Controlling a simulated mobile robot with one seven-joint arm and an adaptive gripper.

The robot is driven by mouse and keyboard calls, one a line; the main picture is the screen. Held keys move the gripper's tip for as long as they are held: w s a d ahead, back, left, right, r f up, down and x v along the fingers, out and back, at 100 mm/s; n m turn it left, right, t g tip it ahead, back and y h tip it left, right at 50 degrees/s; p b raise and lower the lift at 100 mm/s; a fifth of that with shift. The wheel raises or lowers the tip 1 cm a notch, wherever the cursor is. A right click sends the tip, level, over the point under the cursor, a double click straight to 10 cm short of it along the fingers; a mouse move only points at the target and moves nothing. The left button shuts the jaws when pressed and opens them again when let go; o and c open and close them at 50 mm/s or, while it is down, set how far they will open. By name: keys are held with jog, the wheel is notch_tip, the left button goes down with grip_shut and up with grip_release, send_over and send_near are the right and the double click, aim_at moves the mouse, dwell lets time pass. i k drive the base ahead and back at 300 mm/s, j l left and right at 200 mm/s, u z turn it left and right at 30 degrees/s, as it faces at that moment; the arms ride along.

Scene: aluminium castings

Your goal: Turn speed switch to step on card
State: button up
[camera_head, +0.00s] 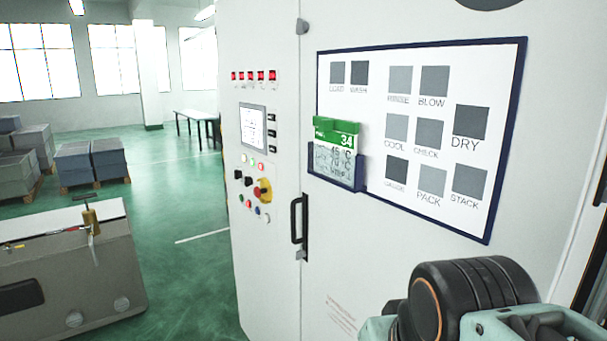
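A card (336,150) with a green header reading 34 and a line in °C sits in a dark blue holder (358,172) on the cabinet door. Its smaller lines are too blurred to read with certainty. The control panel left of the door has small black knobs (248,181) beside a red mushroom button on a yellow base (263,190). I cannot tell which knob is the speed switch, nor its setting. Part of my arm shows at the lower right, well apart from the panel. My gripper's fingers are not in view.
The cabinet has a display (252,128), red indicators (254,76) and a black door handle (299,220). A white board (440,125) bears grey labelled squares. A grey bench (70,270) with a clamp stands at left. Green floor (185,215) lies open between bench and cabinet.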

aim_at(248, 181)
jog(key=i+j+z, duration=0.1)
jog(key=i+j, duration=0.8)
